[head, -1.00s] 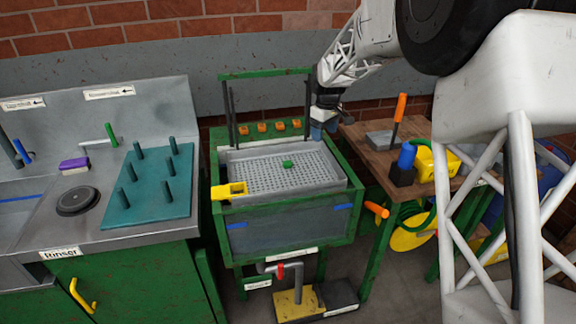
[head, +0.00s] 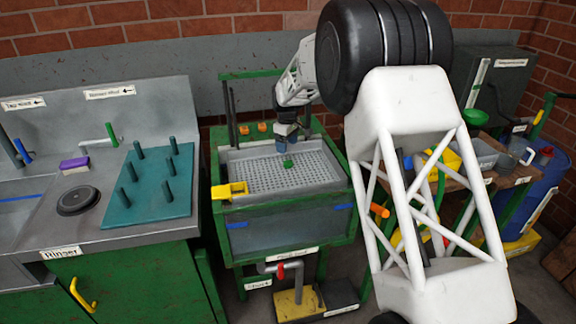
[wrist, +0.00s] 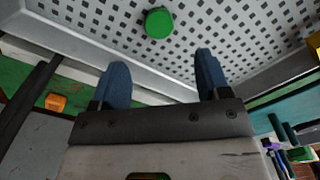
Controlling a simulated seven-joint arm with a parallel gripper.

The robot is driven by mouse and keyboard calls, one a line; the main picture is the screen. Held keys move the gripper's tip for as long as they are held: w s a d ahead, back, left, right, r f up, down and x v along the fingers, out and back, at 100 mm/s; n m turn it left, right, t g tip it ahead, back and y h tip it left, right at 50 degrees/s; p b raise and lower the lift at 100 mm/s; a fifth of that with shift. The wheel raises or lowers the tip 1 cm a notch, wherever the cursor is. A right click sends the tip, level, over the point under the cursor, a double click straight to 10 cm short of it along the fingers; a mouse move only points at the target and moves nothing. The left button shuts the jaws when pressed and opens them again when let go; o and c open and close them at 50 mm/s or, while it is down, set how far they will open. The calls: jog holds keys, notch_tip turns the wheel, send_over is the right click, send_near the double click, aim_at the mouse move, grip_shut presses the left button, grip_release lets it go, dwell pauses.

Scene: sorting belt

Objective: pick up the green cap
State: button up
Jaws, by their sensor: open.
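The green cap (head: 288,163) lies on the perforated grey tray (head: 250,182) of the green-framed station. In the wrist view the cap (wrist: 159,22) is a small round green disc on the perforated surface, beyond the fingertips and roughly in line with the gap between them. My gripper (head: 287,142) is above the back part of the tray, just behind the cap in the head view. In the wrist view my gripper (wrist: 160,78) shows two blue fingers spread apart with nothing between them.
A yellow piece (head: 229,190) sits on the tray's front left corner. Orange blocks (head: 262,127) stand on the ledge behind the tray. A teal peg board (head: 150,185) is to the left. The perforated surface around the cap is clear.

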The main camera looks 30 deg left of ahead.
aim_at(288, 163)
jog(key=shift+f, duration=0.1)
jog(key=shift+f, duration=1.2)
jog(key=shift+f, duration=0.15)
jog(key=shift+d+f, duration=0.2)
jog(key=shift+f, duration=2.25)
jog(key=shift+c, duration=0.5)
jog(key=c, duration=0.9)
jog(key=shift+c, duration=0.3)
